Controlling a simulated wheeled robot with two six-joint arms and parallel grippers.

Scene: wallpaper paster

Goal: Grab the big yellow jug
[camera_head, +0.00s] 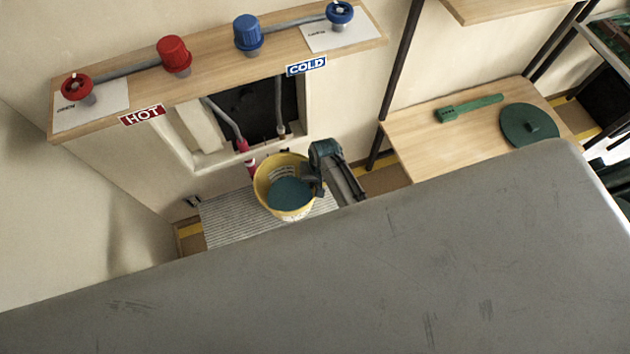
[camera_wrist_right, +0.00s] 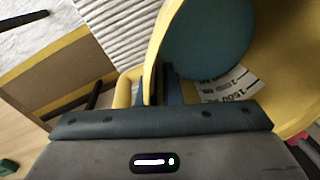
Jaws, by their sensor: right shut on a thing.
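The big yellow jug (camera_head: 263,182) stands on or just above a ribbed pale mat below the wall opening in the head view. It has a scale printed inside and dark green-blue content at its bottom. My right gripper (camera_head: 318,182) is at the jug's right side. In the right wrist view my gripper (camera_wrist_right: 158,88) is shut on the side of the yellow jug (camera_wrist_right: 275,95), with the wall between the fingers. Part of a yellow handle shows beside the fingers. Whether the jug's base touches the mat is hard to tell. My left gripper is not in view.
A wooden shelf (camera_head: 210,68) carries red and blue knobs, with HOT (camera_head: 142,115) and COLD (camera_head: 306,66) signs. A wooden table (camera_head: 420,150) at right holds a green spatula (camera_head: 468,108) and a round green lid (camera_head: 528,126). A large grey surface (camera_head: 330,270) fills the foreground. The ribbed mat (camera_head: 222,225) has bare room left of the jug.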

